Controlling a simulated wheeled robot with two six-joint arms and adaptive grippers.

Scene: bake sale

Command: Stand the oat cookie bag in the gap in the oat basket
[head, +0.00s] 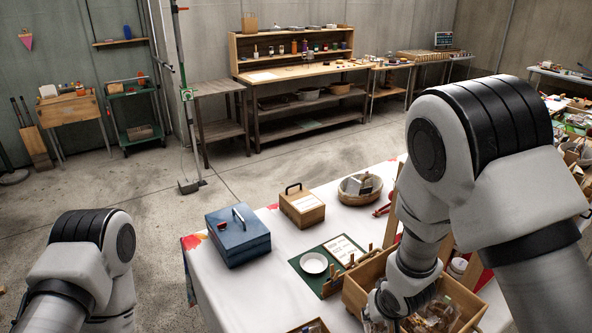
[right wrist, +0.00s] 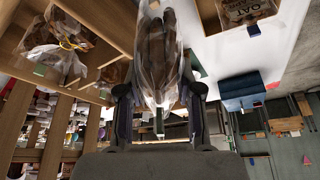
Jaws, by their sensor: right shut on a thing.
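My right gripper (right wrist: 160,112) is shut on a clear cookie bag (right wrist: 158,55) with brown contents; no label shows on the side facing the wrist camera. In the head view the right arm reaches down over a wooden crate (head: 354,297) holding clear bags (head: 440,312), and its fingers are mostly hidden. The wrist view also shows this crate's bags, one with a yellow tie (right wrist: 68,45). At its top right is a wooden basket (right wrist: 210,18) with a bag labelled OAT (right wrist: 240,12); any gap is cut off. My left gripper is out of view; only its arm shows.
On the white-covered table (head: 225,300) are a blue box (head: 238,238), a small wooden box (head: 301,207), a wicker basket (head: 350,196) and a green mat (head: 305,265) with a white dish (head: 313,263). Another wooden box (head: 299,328) is cut off at the bottom edge.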

